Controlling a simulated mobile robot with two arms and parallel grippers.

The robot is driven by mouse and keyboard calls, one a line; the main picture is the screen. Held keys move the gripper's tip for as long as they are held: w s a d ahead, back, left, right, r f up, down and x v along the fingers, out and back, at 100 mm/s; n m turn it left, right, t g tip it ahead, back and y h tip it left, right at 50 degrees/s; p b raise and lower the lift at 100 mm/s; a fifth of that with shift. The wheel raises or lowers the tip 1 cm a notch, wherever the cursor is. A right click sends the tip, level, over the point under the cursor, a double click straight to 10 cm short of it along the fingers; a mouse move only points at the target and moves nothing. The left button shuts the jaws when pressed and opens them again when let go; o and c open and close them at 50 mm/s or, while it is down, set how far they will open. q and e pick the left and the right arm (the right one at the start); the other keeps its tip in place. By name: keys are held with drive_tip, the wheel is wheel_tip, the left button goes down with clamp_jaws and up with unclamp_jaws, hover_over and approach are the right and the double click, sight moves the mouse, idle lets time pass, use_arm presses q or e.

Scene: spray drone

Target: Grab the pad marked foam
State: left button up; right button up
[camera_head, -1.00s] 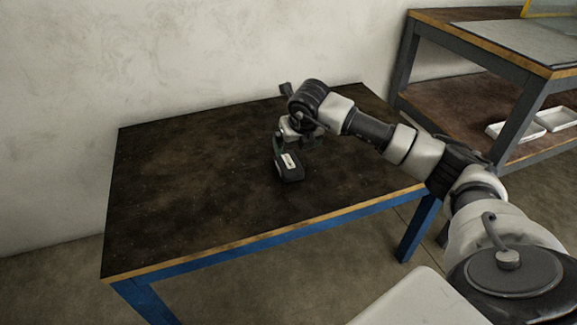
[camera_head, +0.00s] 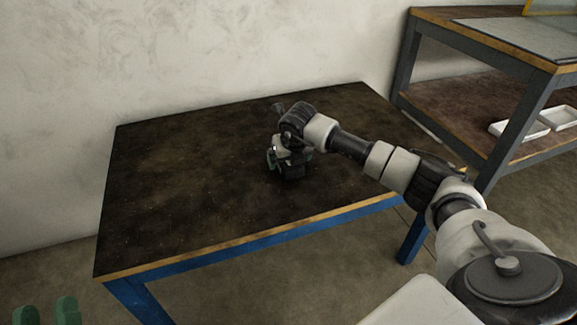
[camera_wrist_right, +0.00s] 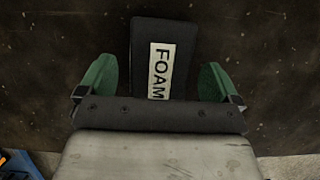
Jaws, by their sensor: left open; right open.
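The foam pad is a dark block with a white label reading FOAM. In the right wrist view the pad (camera_wrist_right: 185,32) lies between the two green fingers of my right gripper (camera_wrist_right: 158,78), with visible gaps on both sides. In the head view the pad (camera_head: 293,172) is on the dark tabletop, partly hidden under my right gripper (camera_head: 289,158). The right gripper is open and low over the pad. My left gripper (camera_head: 46,312) shows only its green fingertips at the bottom left corner, apart and empty, clear of the table.
The dark table (camera_head: 180,190) with blue legs is otherwise bare around the pad. A wall (camera_head: 180,60) stands behind it. At the right, a shelved bench (camera_head: 480,110) holds white trays (camera_head: 512,128) on its lower shelf.

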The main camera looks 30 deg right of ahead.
drive_tip(key=shift+w+f, duration=0.2)
drive_tip(key=shift+f, duration=0.4)
drive_tip(key=shift+f, duration=0.1)
drive_tip(key=c, duration=1)
